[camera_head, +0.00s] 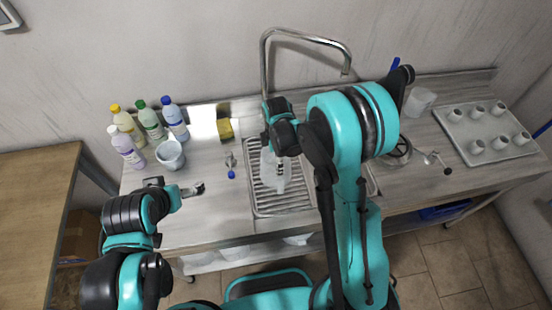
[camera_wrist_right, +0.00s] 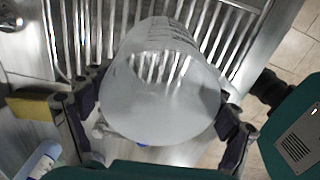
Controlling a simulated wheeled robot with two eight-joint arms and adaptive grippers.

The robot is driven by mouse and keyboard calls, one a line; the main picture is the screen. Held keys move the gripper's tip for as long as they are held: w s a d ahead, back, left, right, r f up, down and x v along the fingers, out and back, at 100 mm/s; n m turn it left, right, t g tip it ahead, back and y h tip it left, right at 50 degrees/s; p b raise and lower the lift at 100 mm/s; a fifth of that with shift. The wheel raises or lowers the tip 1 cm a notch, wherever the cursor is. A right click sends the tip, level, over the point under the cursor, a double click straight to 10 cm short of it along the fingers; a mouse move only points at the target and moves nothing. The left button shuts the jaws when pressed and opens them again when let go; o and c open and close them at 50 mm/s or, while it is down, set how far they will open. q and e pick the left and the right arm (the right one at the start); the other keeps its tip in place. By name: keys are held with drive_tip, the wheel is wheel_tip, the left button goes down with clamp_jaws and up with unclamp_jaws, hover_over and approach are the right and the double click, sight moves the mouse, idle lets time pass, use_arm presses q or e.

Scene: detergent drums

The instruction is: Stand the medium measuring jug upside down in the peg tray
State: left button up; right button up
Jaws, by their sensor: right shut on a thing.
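A clear, whitish measuring jug (camera_head: 268,172) is in my right gripper (camera_head: 280,142), over the ribbed draining board. In the right wrist view the jug (camera_wrist_right: 165,90) sits between the two fingers of the right gripper (camera_wrist_right: 157,112), one on each side. I cannot tell which end of it is the mouth. The peg tray (camera_head: 458,140), light grey with several short white pegs, lies at the far right of the counter, well apart from the jug. My left gripper (camera_head: 195,190) is over the left of the counter, touching nothing I can see; its jaw opening is unclear.
A tall tap (camera_head: 266,62) arches behind the draining board (camera_head: 262,206). Another clear jug (camera_head: 420,100) stands left of the tray, partly behind my right arm. Several bottles (camera_head: 150,122), a whitish jug (camera_head: 170,154) and a yellow sponge (camera_head: 225,129) stand at left.

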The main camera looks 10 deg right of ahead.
drive_tip(key=shift+f+b, duration=0.5)
drive_tip(key=shift+f, duration=0.1)
drive_tip(key=o, duration=1)
drive_tip(key=shift+r, duration=0.1)
wheel_tip(320, 180, up, 13)
drive_tip(key=p, duration=0.3)
drive_tip(key=s+d+r+m+t, duration=0.3)
drive_tip(key=s+r+m, duration=0.2)
drive_tip(key=s+m, duration=0.3)
drive_tip(key=s+d+r+m+t, duration=0.4)
drive_tip(key=s+m, duration=0.4)
drive_tip(key=m, duration=0.2)
drive_tip(key=shift+s+r, duration=0.25)
drive_tip(key=shift+r, duration=0.15)
